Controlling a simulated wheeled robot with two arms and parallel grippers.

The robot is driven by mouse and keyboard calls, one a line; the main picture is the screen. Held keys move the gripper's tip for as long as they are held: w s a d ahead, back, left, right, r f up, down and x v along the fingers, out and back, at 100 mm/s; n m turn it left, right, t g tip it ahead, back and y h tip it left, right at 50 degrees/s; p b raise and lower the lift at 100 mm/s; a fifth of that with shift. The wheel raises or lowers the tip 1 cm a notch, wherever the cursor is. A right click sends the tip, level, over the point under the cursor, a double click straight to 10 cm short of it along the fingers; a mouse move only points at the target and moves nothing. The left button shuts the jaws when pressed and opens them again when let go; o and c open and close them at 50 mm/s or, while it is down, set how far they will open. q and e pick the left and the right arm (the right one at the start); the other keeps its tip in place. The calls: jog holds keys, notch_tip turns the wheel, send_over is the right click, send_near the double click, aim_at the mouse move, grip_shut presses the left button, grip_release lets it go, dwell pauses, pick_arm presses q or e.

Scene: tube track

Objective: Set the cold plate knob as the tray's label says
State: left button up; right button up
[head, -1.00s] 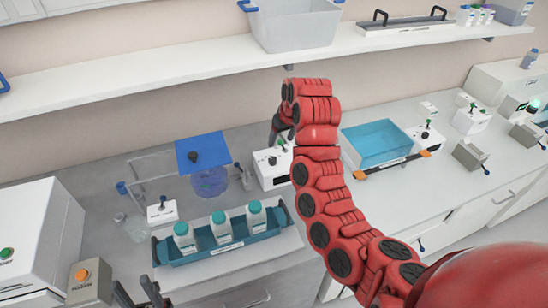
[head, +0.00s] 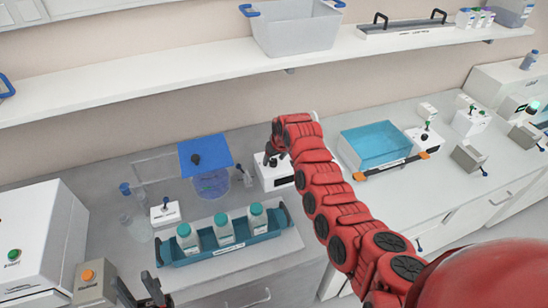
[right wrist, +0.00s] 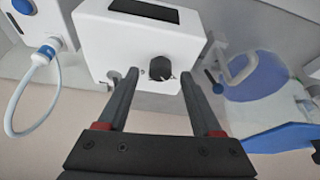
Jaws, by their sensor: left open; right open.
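A white box (head: 275,178) with a black knob stands on the bench behind the teal tray; I cannot confirm that it is the cold plate. In the right wrist view the box's front (right wrist: 105,45) carries a dark display and the round black knob (right wrist: 160,68). My right gripper (right wrist: 159,74) is open, its fingers on either side of the knob in this view; contact is not clear. The teal tray (head: 170,252) holds three white bottles. Its front label (head: 229,249) is too small to read. My left gripper (head: 143,290) is open and empty at the lower left.
A blue plate (head: 215,152) above a clear vessel stands left of the white box. A small switch box (head: 165,214) is nearer the left. A blue water bath (head: 375,143) stands to the right. A shelf (head: 180,82) runs above.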

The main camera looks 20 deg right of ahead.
jog(key=shift+w+f, duration=0.1)
jog(key=shift+f, duration=0.4)
grip_shut()
